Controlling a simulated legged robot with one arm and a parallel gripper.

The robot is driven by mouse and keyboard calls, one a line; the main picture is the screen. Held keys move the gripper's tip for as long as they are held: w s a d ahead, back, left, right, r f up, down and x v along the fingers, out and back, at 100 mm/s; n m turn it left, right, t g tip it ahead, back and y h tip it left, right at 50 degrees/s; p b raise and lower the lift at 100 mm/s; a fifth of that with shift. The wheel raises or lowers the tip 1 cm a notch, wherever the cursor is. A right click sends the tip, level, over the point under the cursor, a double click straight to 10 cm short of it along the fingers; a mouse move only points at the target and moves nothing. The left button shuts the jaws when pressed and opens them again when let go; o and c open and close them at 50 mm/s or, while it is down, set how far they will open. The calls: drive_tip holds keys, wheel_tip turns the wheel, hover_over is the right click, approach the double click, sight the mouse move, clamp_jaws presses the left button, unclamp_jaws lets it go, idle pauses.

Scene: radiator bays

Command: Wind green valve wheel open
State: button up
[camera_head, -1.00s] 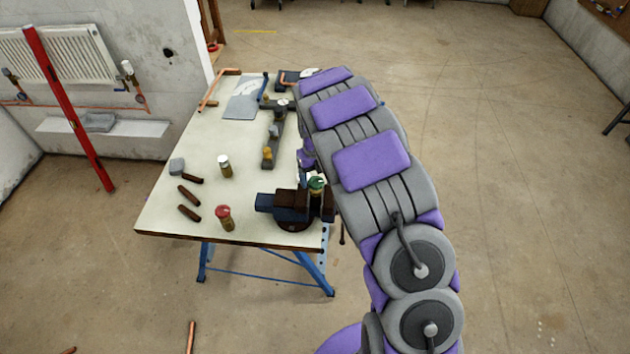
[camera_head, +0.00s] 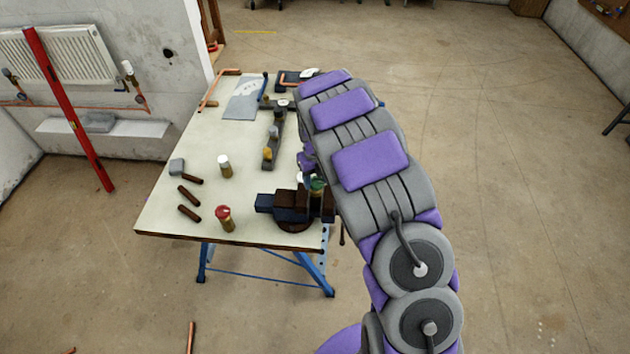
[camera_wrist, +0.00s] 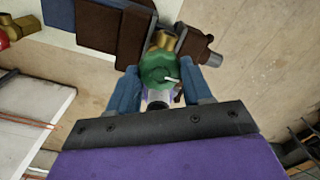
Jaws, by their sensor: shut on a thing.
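The green valve wheel (camera_wrist: 158,70) is in the middle of the wrist view, on top of a brass valve body (camera_wrist: 163,40) at the vise. In the head view the green wheel (camera_head: 317,184) shows at the right of the vise (camera_head: 290,208), partly hidden by my arm. My gripper (camera_wrist: 166,78) has one blue finger on each side of the wheel and is shut on it. In the head view my arm covers most of the gripper.
The vise stands at the workbench's (camera_head: 170,215) near right corner. A red-capped valve (camera_head: 224,218) and a white-capped valve (camera_head: 225,166) stand to its left. Open floor is right of the bench.

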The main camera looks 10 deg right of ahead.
drive_tip(key=n, duration=0.4)
drive_tip(key=shift+c, duration=0.2)
drive_tip(key=n, duration=0.3)
drive_tip(key=shift+n, duration=0.4)
drive_tip(key=n, duration=0.3)
drive_tip(key=shift+n, duration=0.4)
drive_tip(key=n, duration=0.3)
drive_tip(key=shift+s+n, duration=0.1)
drive_tip(key=shift+n, duration=0.3)
drive_tip(key=n, duration=0.3)
drive_tip(key=shift+n, duration=0.4)
drive_tip(key=n, duration=0.3)
drive_tip(key=shift+f+n, duration=0.1)
drive_tip(key=shift+n, duration=0.3)
drive_tip(key=n, duration=0.3)
drive_tip(key=shift+n, duration=0.4)
drive_tip(key=n, duration=0.4)
drive_tip(key=shift+s, duration=0.1)
